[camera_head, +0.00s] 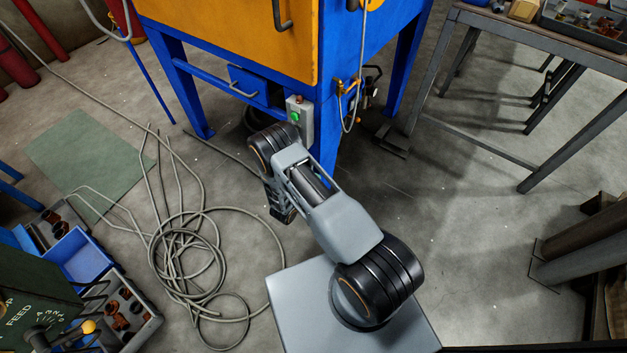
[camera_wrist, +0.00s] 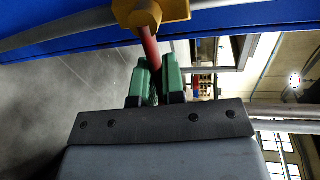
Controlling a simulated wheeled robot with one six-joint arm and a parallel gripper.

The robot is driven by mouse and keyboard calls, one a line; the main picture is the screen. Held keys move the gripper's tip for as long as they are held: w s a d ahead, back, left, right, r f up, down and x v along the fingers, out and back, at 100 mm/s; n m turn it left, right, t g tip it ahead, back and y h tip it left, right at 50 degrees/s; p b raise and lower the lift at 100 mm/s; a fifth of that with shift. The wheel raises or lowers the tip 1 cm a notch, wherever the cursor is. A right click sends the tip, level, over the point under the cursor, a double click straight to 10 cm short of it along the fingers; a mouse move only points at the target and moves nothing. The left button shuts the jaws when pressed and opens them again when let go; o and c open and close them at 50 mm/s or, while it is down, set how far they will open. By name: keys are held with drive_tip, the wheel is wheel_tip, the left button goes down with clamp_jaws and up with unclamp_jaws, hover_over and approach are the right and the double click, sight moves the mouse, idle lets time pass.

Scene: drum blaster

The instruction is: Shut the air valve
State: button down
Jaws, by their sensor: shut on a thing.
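The air valve (camera_wrist: 148,12) shows at the top of the wrist view as a yellow-brass body on a grey pipe, in front of a blue beam. Its red lever (camera_wrist: 150,48) runs down from the body toward my gripper (camera_wrist: 158,72). The green fingers stand on either side of the lever's lower end and are shut on it. The lever's far tip is hidden between the fingers. In the head view my arm reaches to the blue-legged blaster cabinet (camera_head: 228,38); my fingers and the gripped lever are hidden there.
A grey switch box with a green button (camera_head: 299,118) sits on the cabinet's front leg, close to my arm. A coiled grey hose (camera_head: 190,250) lies on the floor at left. A steel table (camera_head: 540,45) stands at right.

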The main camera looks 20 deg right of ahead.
drive_tip(key=c, duration=1.2)
unclamp_jaws()
drive_tip(key=shift+c, duration=0.2)
drive_tip(key=p+v, duration=0.2)
drive_tip(key=v, duration=1.1)
drive_tip(key=shift+s+a+p, duration=0.2)
drive_tip(key=shift+a+p, duration=0.1)
drive_tip(key=shift+p, duration=0.05)
drive_tip(key=shift+r, duration=0.1)
